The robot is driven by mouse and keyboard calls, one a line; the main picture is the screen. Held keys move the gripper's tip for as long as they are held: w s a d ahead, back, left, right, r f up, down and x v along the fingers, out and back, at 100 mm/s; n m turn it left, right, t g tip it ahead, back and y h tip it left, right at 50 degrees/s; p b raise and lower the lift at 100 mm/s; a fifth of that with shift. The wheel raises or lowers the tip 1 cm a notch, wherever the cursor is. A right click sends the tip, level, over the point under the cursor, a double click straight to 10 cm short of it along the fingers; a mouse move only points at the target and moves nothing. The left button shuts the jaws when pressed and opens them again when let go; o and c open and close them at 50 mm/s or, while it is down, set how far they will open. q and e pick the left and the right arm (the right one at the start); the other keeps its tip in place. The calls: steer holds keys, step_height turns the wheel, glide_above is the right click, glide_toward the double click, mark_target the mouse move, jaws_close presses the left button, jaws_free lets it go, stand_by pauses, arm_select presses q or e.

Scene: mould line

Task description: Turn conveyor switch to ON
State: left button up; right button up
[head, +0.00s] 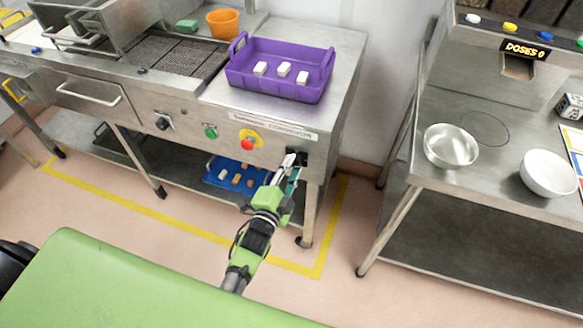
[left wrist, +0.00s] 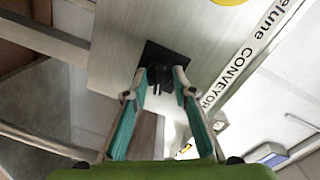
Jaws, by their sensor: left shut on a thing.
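The conveyor switch (head: 304,158) is a small black rotary switch on a dark square plate, on the right end of the steel machine's front panel. In the left wrist view the switch (left wrist: 164,55) shows straight ahead between my fingertips. My left gripper (head: 292,161) reaches up to it from below, and its fingers are shut on the black knob. In the left wrist view the left gripper (left wrist: 161,77) has a fingertip on each side of the knob. The fingers partly cover the knob, so I cannot tell which position it points to. My right gripper is not in view.
The CONVEYOR label strip (head: 274,126) is above the switch. A red button on yellow (head: 248,142) and a green button (head: 211,132) are to its left. A purple crate (head: 262,88) with white blocks stands on top. A blue tray (head: 215,183) is on the shelf below.

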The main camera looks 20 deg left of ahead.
arm_select(q)
steer(key=shift+m, duration=0.9)
steer(key=o, duration=1.1)
steer(key=s, duration=0.7)
steer(key=shift+s+a+r, duration=0.15)
steer(key=shift+s+r, duration=0.05)
steer(key=shift+s, duration=0.05)
